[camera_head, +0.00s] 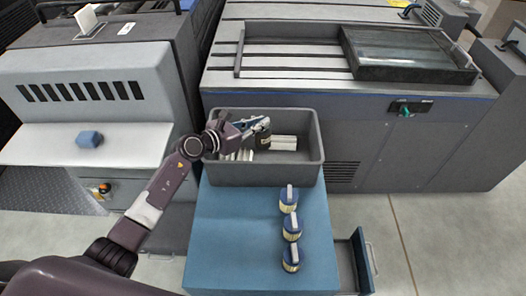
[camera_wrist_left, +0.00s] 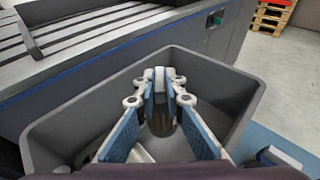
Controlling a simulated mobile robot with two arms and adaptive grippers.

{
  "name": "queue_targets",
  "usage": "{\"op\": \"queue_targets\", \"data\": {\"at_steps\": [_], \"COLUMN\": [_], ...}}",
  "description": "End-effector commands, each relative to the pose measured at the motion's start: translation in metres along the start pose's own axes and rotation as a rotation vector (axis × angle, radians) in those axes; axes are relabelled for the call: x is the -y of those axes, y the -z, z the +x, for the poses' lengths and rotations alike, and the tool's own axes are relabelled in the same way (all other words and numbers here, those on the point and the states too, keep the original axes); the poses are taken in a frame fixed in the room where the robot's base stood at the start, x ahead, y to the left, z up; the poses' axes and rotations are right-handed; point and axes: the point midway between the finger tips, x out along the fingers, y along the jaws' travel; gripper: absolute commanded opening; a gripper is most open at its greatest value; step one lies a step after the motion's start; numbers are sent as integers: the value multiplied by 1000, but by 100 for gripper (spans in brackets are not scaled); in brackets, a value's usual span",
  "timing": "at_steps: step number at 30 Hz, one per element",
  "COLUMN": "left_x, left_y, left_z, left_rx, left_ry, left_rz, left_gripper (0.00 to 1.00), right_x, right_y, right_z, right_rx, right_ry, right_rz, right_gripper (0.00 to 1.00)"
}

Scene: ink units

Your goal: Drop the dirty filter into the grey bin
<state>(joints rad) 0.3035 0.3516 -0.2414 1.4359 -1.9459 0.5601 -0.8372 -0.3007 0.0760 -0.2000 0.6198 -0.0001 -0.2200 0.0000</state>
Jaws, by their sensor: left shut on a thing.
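The grey bin (camera_head: 265,176) stands at the back of the blue cart top, and its walls (camera_wrist_left: 225,85) surround the fingers in the left wrist view. My left gripper (camera_head: 262,124) is over the bin and shut on the dirty filter (camera_head: 263,142), a dark cylinder. In the left wrist view the filter (camera_wrist_left: 160,122) hangs below the fingertips (camera_wrist_left: 160,90), inside the bin's outline. I cannot tell whether it touches the bin floor. Pale items (camera_head: 284,143) lie in the bin behind it. My right gripper is not in view.
An open drawer (camera_head: 362,262) sticks out at the cart's right. Large grey machines (camera_head: 380,140) stand behind. A blue block (camera_head: 89,139) lies on the left shelf.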

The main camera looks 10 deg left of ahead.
Motion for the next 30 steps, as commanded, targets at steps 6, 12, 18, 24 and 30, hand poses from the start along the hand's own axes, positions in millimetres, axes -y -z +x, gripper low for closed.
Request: {"op": "queue_targets", "data": {"at_steps": [6, 12, 18, 24, 30], "left_x": [0, 0, 0, -1, 0], "left_y": [-2, -1, 0, 1, 1], "left_z": [0, 0, -2, -22, -61], "left_rx": [2, 1, -1, -1, -3], "left_ry": [0, 0, 0, -1, 0], "left_rz": [0, 0, 0, 2, 3], "left_gripper": [20, 30, 30, 30, 30], "right_x": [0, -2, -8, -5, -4], "right_y": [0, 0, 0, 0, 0], "right_z": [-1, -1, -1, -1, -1], "right_rx": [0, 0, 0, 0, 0], "right_ry": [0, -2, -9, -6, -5], "right_rz": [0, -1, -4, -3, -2], "right_gripper": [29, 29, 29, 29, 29]}}
